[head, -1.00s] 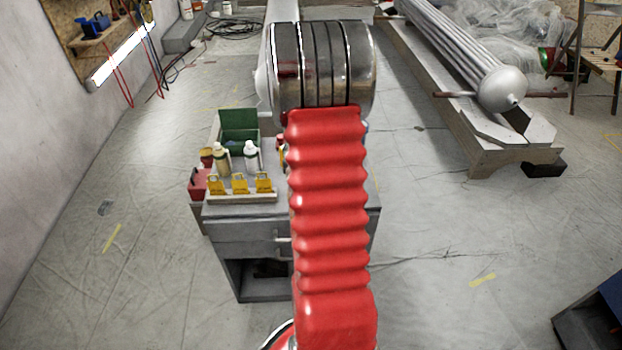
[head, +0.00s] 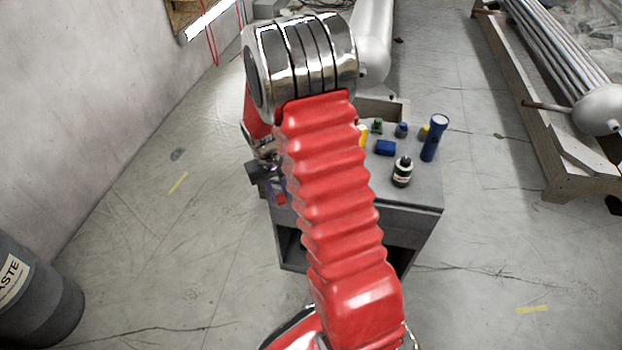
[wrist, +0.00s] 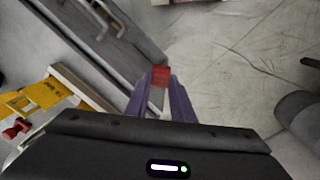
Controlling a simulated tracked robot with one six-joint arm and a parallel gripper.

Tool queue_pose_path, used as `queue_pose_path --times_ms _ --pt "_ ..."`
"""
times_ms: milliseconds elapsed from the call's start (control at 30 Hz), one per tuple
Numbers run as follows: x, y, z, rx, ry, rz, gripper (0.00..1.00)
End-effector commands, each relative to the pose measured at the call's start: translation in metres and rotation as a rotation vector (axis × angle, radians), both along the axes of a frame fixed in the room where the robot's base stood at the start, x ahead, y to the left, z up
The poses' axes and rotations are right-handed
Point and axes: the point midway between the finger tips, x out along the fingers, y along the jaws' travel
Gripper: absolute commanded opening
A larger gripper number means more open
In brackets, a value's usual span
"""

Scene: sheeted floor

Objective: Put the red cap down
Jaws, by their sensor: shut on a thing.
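The red cap (wrist: 160,76) is held between the tips of my gripper's purple fingers (wrist: 160,88) in the wrist view. In the head view my gripper (head: 277,192) hangs left of my red arm, at the left edge of the grey cabinet (head: 425,190), and the red cap (head: 281,199) shows at its tip. My gripper is shut on the cap. In the wrist view the cap appears against the edge between cabinet and floor. Its height above either cannot be told.
The cabinet top holds a dark bottle (head: 402,172), a blue flashlight (head: 434,138) and a blue block (head: 386,147). Yellow pieces (wrist: 45,94) on a board and a red item (wrist: 16,129) show in the wrist view. A grey waste bin (head: 35,295) stands at left. Floor left of the cabinet is clear.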

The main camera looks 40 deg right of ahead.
Motion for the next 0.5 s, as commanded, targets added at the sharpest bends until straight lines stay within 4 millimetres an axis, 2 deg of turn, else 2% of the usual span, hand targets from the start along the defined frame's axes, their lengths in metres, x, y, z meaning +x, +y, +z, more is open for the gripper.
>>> queue_pose_path --times_ms 33,100,300,400,500 --pt "0.003 0.02 -0.004 0.0 0.002 0.021 0.0" --pt "0.007 0.044 -0.008 0.0 0.003 0.044 0.0" --pt "0.011 0.11 -0.018 -0.001 0.001 0.136 0.0" --pt "0.01 0.134 -0.021 -0.001 0.001 0.179 0.0" --pt "0.009 0.148 -0.023 -0.001 0.001 0.206 0.0"
